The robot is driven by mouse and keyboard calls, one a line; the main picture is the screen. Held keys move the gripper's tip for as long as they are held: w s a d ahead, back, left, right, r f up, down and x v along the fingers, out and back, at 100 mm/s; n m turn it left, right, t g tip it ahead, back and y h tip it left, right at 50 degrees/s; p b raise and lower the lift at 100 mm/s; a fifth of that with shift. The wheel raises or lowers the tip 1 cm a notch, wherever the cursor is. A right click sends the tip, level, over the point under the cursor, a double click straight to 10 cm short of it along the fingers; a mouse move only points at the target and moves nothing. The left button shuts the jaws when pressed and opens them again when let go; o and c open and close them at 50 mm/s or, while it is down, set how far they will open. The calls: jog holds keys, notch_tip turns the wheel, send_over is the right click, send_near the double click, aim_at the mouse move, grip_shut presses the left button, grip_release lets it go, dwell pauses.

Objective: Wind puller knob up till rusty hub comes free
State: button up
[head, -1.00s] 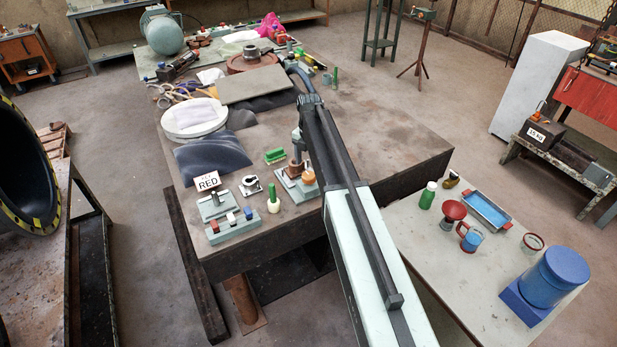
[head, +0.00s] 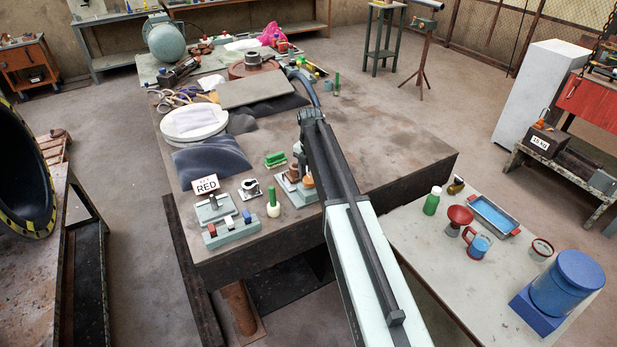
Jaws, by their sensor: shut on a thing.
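My arm reaches over the big workbench (head: 400,165) from the bottom of the head view. My gripper (head: 299,148) hangs at its far end, small and partly covered by the dark arm link. It is shut at the top of a small puller stand (head: 296,196) near the bench's front edge; the knob itself is hidden by the gripper and arm. A brown, rusty-looking hub (head: 294,174) shows low on the stand, below the gripper. I cannot tell whether the hub is still seated. An orange piece (head: 308,182) sits beside it, close to my arm.
A side table (head: 480,290) at right holds a blue drum (head: 566,283) and red cups. The bench right of my arm is clear.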

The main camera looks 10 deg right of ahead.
jog(key=shift+m, duration=0.4)
